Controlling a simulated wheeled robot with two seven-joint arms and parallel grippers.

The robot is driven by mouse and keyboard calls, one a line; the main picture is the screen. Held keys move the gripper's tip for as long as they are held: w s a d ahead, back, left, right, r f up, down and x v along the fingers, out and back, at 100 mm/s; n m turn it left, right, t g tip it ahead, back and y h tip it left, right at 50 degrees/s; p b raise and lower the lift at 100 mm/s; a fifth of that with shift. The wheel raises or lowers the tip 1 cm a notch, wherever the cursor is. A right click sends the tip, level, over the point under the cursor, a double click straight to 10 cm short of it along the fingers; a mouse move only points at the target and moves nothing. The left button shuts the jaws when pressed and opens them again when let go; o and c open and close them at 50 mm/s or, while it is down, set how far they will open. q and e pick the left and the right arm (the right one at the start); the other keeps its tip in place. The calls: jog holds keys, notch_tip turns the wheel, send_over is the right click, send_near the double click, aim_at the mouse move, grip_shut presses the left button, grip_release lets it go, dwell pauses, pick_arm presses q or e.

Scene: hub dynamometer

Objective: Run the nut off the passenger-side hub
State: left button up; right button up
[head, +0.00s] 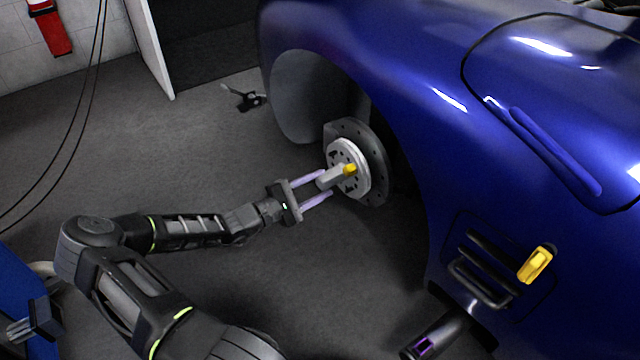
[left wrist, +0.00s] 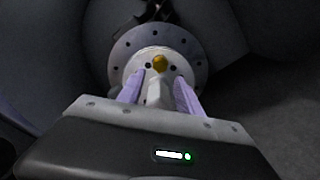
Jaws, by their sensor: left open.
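The passenger-side hub (head: 361,184) is a pale round plate with dark holes in front of a dark brake disc (head: 376,160), inside the blue car's open wheel arch. At its centre sits a yellow piece (head: 349,169) with a pale grey block (head: 328,179) sticking out; I cannot tell which part is the nut. My left gripper (head: 328,184) is open, its two lilac fingers on either side of the block. In the left wrist view the block (left wrist: 154,92) lies between the fingers, with the yellow piece (left wrist: 160,62) just beyond. Contact cannot be told. My right gripper is not in view.
The blue car body (head: 400,60) rises close on the right, with a yellow piece (head: 536,265) by its side vent. A dark tube (head: 436,337) juts out below. A small black object (head: 243,97) lies on the floor behind. Cables hang at the left; the middle floor is clear.

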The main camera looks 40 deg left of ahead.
aim_at(345, 172)
pick_arm(q)
jog(key=shift+w, duration=0.1)
jog(key=b+x, duration=0.3)
jog(key=x, duration=0.1)
jog(key=shift+w+f+b, duration=0.1)
jog(key=shift+f+b, duration=0.15)
jog(key=shift+b, duration=0.1)
jog(key=shift+w+d+r+p, duration=0.2)
jog(key=shift+w+p, duration=0.1)
jog(key=shift+w, duration=0.15)
jog(key=shift+w+d+r+p, duration=0.2)
jog(key=shift+w+p, duration=0.1)
jog(key=shift+w, duration=0.2)
jog(key=shift+x, duration=0.8)
jog(key=shift+f, duration=0.15)
jog(key=shift+c, duration=0.3)
grip_shut()
